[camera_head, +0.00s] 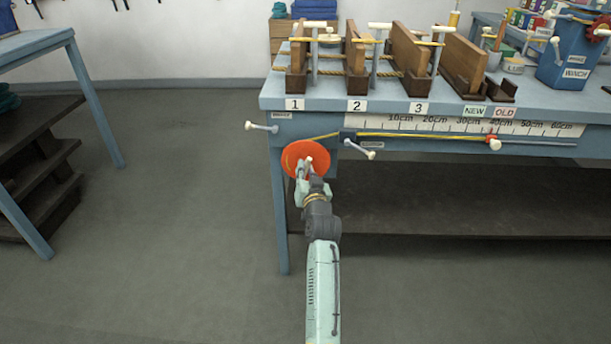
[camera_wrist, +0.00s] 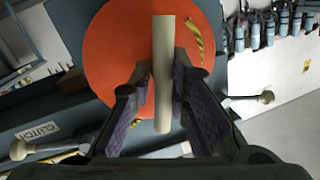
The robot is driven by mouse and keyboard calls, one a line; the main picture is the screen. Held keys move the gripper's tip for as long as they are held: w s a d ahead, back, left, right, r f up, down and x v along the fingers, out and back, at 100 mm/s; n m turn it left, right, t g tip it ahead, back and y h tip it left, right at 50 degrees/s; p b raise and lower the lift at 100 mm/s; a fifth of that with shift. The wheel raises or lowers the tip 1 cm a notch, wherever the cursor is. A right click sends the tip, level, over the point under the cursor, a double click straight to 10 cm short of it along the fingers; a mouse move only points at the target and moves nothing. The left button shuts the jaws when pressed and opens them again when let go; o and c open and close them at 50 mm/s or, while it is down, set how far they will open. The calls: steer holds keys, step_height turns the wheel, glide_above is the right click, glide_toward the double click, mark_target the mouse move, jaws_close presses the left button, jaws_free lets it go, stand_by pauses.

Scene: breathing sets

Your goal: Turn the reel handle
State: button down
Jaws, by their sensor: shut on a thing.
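The orange reel (camera_head: 298,158) is a round disc on the front left of the blue bench; it also fills the upper middle of the wrist view (camera_wrist: 108,50). Its handle (camera_wrist: 163,75) is a pale cylindrical peg standing out from the disc. My gripper (camera_head: 305,172) is at the reel's face, and in the wrist view its two dark padded fingers (camera_wrist: 164,95) are shut on the handle, one on each side. In the head view my gripper covers part of the handle and of the disc's lower edge.
A lever with a pale knob (camera_head: 262,127) sticks out left of the reel, and another (camera_head: 360,149) to its right. A yellow line runs right along the ruler (camera_head: 470,125) to a red marker (camera_head: 494,142). Wooden boards (camera_head: 408,50) stand on the bench.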

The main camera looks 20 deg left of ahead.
steer(key=m+b, duration=0.1)
steer(key=m, duration=0.3)
steer(key=shift+f+m+t+y, duration=0.15)
steer(key=shift+m+t+y, duration=0.15)
steer(key=shift+t, duration=0.1)
steer(key=m, duration=0.2)
steer(key=m+t, duration=0.1)
steer(key=m, duration=0.2)
steer(key=shift+m+t, duration=0.3)
steer(key=c, duration=1.5)
jaws_free()
steer(key=v, duration=1.2)
steer(key=shift+a, duration=0.1)
